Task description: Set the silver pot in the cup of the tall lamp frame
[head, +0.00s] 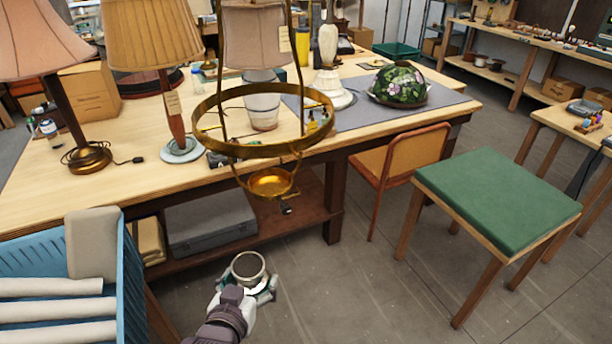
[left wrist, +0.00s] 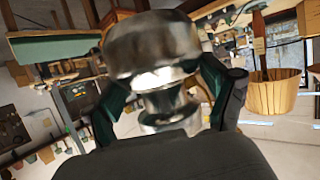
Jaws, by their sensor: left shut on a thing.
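The silver pot (head: 248,267) is held upright in my left gripper (head: 247,290), low in front of the workbench in the head view. In the left wrist view the pot (left wrist: 152,48) fills the top middle, and my left gripper's fingers (left wrist: 168,105) close around its narrower lower part. The tall lamp frame hangs in the middle of the head view, with a wide brass ring (head: 222,147) and a small brass cup (head: 269,184) below it. The pot is below and slightly left of the cup, apart from it. The cup looks empty. My right gripper is not in view.
A long wooden workbench (head: 420,101) carries several lamps and a floral glass shade (head: 399,84). A blue crate (head: 125,280) with rolled material stands at the left. An orange chair (head: 400,160) and a green-topped table (head: 497,197) stand at the right. Floor (head: 345,290) between is clear.

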